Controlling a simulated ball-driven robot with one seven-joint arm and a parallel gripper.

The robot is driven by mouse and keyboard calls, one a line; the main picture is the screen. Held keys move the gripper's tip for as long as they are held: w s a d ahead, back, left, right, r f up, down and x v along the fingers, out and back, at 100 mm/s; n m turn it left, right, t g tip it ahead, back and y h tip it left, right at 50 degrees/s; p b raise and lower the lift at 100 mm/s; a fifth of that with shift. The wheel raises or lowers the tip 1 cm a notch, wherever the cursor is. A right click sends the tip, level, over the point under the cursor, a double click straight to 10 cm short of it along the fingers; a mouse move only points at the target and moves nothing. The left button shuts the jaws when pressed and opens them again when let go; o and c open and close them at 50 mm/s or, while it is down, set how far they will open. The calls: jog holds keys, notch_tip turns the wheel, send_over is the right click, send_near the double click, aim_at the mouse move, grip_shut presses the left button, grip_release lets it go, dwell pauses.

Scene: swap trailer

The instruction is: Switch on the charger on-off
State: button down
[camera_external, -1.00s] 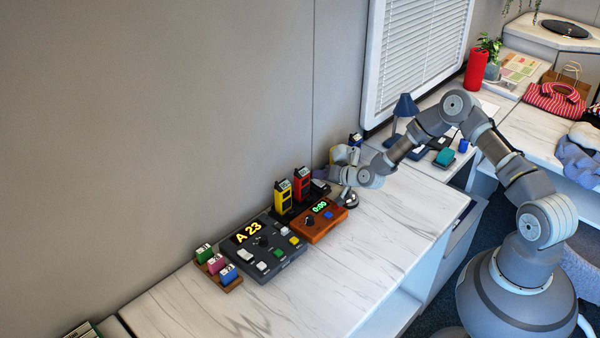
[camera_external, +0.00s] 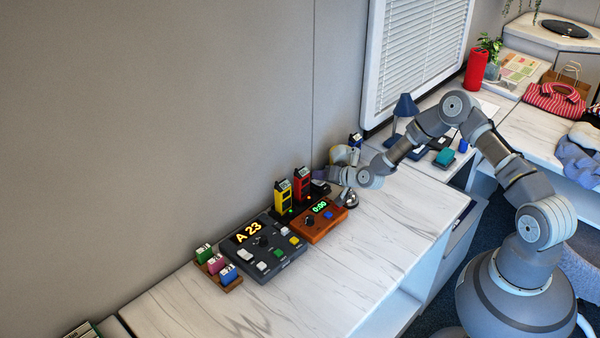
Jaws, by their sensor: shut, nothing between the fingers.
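The charger (camera_external: 318,189) is a low black dock on the counter against the wall. A yellow handset (camera_external: 283,196) and a red handset (camera_external: 301,184) stand upright in it. Small lights seem to show at the handsets' feet. The on-off switch is too small to make out, near the dock's right end. My gripper (camera_external: 338,178) is shut and empty, just right of the dock's right end. Whether it touches the dock cannot be told.
An orange timer box (camera_external: 319,225) reading 0:00 and a grey panel (camera_external: 262,270) reading A 23 lie in front. A silver bell (camera_external: 351,200) stands below my gripper. The counter's front (camera_external: 330,290) is clear.

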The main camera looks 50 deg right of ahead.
jog(key=shift+s+r, duration=0.2)
jog(key=shift+r, duration=0.4)
jog(key=shift+p, duration=0.3)
jog(key=r+p, duration=0.1)
jog(key=s+r+p, duration=0.1)
jog(key=r, duration=0.1)
jog(key=r+p, duration=0.1)
jog(key=shift+s+r, duration=0.3)
jog(key=shift+s, duration=0.05)
